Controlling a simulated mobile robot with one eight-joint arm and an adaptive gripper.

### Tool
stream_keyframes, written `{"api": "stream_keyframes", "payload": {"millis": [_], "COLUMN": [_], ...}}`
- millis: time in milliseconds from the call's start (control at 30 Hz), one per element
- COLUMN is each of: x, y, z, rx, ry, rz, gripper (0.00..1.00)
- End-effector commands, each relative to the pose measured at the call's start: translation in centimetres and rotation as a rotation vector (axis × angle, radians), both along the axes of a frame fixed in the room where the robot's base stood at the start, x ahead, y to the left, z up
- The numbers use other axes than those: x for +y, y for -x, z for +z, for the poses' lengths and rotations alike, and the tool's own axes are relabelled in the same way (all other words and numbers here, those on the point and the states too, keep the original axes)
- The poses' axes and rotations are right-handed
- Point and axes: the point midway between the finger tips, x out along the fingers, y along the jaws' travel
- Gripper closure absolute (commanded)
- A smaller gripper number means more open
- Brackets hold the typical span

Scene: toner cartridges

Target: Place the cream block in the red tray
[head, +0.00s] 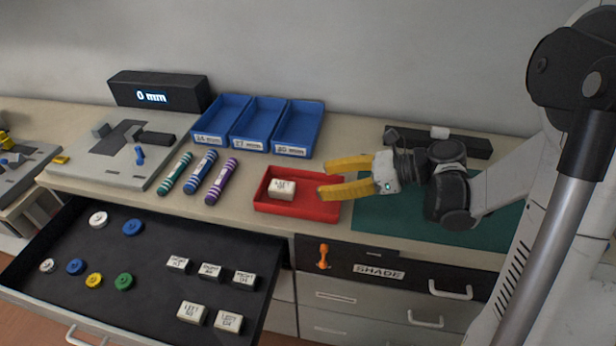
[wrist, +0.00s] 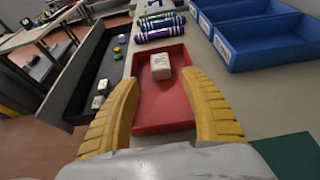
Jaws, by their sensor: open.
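The cream block (head: 282,190) sits inside the red tray (head: 325,211) on the worktop, left of the tray's middle in the head view. In the wrist view the block (wrist: 161,67) lies in the far part of the tray (wrist: 163,108), with dark lettering on its top. My gripper (head: 322,179) is open, its yellow fingers over the tray's right side, pointing left toward the block. The wrist view shows the two fingers (wrist: 165,108) spread apart with nothing between their tips; the block is beyond them, apart from both.
An open drawer (head: 140,262) holds several more cream blocks (head: 209,271) and coloured discs (head: 124,281). Striped cylinders (head: 199,172) lie left of the tray. Blue bins (head: 262,123) stand behind. A green mat (head: 385,218) lies to the right, under my arm.

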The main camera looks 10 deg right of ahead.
Motion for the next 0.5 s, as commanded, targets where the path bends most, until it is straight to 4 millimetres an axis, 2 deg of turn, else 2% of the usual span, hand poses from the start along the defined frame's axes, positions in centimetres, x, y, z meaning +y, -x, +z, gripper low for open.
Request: {"api": "stream_keyframes", "payload": {"millis": [133,233,367,500], "x": [-0.6,-0.1,0.4,-0.4], "y": [0.5,1.2,3.3,6.5], "z": [0.5,0.9,1.6,2.2], "rx": [-0.022,-0.1,-0.289,-0.531], "ry": [0.035,0.148,0.423,0.772], "rz": [0.009,0.043,0.155,0.363], "gripper": [0.47,0.47,0.47,0.47]}}
